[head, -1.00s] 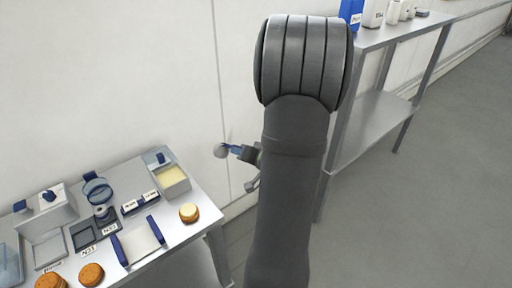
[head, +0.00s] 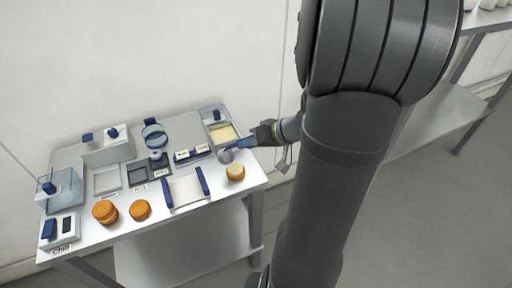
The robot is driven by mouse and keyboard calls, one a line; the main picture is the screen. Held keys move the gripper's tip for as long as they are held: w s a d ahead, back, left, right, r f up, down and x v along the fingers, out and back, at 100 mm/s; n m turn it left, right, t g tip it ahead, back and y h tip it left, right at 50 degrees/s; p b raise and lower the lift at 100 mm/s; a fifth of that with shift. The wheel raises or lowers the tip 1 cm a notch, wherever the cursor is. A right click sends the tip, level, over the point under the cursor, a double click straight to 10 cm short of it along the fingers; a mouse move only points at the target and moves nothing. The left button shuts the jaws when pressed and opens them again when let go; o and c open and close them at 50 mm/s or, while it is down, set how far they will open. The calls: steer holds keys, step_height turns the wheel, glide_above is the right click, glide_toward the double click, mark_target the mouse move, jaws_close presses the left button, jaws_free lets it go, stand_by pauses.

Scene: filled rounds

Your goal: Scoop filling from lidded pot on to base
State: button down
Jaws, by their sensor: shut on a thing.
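My gripper (head: 264,134) is shut on the blue handle of a scoop (head: 226,156), whose round grey bowl points left. The bowl shows between the pot and a round base (head: 235,172); its height above the table is hard to tell, and no filling is clearly visible in it. The pot (head: 238,137) is a grey rectangular container at the table's back right, with pale yellow filling (head: 222,133) showing at its front. A lid with a blue knob (head: 216,115) covers its rear part. The base has a pale top and a brown side.
Left of the base is a white board with blue ends (head: 185,189). Two brown rounds (head: 105,212) (head: 140,210) stand further left. Small labelled blocks (head: 191,154), dark trays (head: 137,176) and a blue-rimmed ring (head: 154,133) fill the middle. A wall stands behind the table.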

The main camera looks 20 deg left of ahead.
steer(key=a+r+h, duration=0.1)
steer(key=h, duration=0.1)
steer(key=a+r+h, duration=0.1)
steer(key=a+h, duration=0.1)
steer(key=shift+a, duration=0.2)
steer(key=shift+a+r+h, duration=0.25)
steer(key=shift+a+h, duration=0.35)
steer(key=shift+a+r+h, duration=0.2)
steer(key=shift+a+h, duration=0.35)
steer(key=shift+h, duration=0.05)
steer(key=shift+a+r+h, duration=1.3)
steer(key=shift+a+h, duration=0.1)
steer(key=shift+h, duration=0.5)
